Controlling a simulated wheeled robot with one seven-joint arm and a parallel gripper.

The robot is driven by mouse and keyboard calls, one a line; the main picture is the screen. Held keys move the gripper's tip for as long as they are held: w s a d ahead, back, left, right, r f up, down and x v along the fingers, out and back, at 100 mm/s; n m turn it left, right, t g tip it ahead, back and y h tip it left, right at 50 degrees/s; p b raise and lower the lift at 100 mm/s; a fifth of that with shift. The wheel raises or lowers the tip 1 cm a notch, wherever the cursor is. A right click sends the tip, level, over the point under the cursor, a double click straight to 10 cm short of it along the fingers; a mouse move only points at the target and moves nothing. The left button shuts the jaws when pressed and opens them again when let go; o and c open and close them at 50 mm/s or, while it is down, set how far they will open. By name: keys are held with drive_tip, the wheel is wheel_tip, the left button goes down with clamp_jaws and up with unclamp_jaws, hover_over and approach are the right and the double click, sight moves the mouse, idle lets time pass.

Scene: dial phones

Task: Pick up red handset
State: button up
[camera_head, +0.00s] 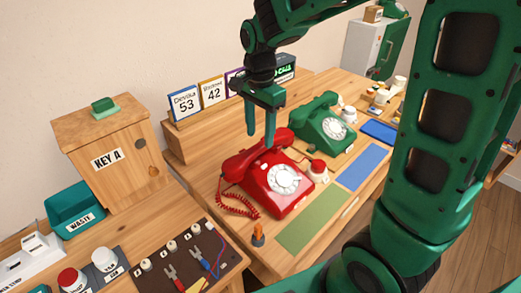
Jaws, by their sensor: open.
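The red telephone (285,182) stands on the wooden desk with its white dial facing right and front. The red handset (247,162) lies across the top of the red telephone, with a coiled red cord (238,204) hanging at its left. My gripper (260,141) points down just above the handset, its two green fingers apart with nothing seen between them. The fingertips overlap the handset's upper part in the picture; I cannot tell whether they touch it. The middle of the handset is partly hidden by a finger.
A green telephone (325,124) stands behind and right of the red one. A red button (318,166), a green mat (312,221) and a blue mat (361,167) lie nearby. Number cards (185,104) stand on a wooden ledge behind. A wooden KEY A box (107,156) is at left.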

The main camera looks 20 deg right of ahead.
sight(260, 144)
drive_tip(key=shift+w+d+f, duration=0.1)
drive_tip(key=shift+d+f, duration=0.05)
drive_tip(key=shift+f, duration=2.4)
clamp_jaws()
